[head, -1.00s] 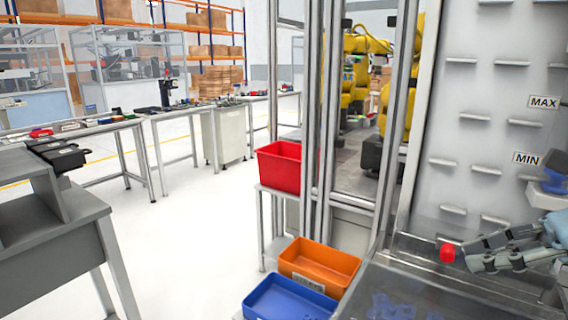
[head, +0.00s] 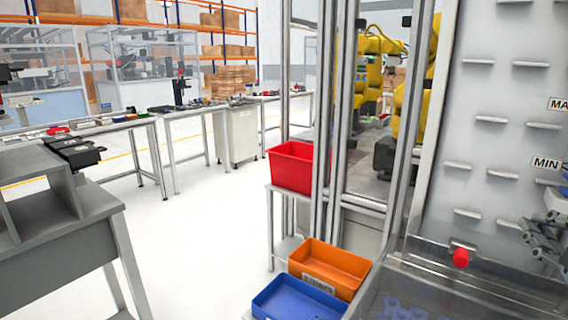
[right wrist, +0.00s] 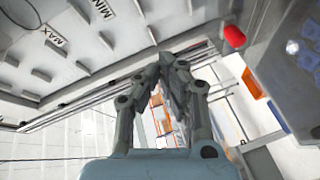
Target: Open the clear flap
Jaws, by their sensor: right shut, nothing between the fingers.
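The clear flap (head: 415,284) lies low in front of the grey panel, with blue parts visible through it. Its red knob (head: 461,257) stands at its back edge in the head view. The knob also shows at the upper right in the right wrist view (right wrist: 234,36). My right gripper (head: 532,236) is at the right edge of the head view, right of the knob and apart from it. Its fingers are together and empty in the right wrist view (right wrist: 173,62). My left gripper is out of view.
The upright grey panel (head: 500,100) has rows of small ledges and MAX and MIN labels. Metal posts (head: 340,120) stand left of it. An orange bin (head: 328,266), a blue bin (head: 297,300) and a red bin (head: 291,165) sit to the left. Open floor lies beyond.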

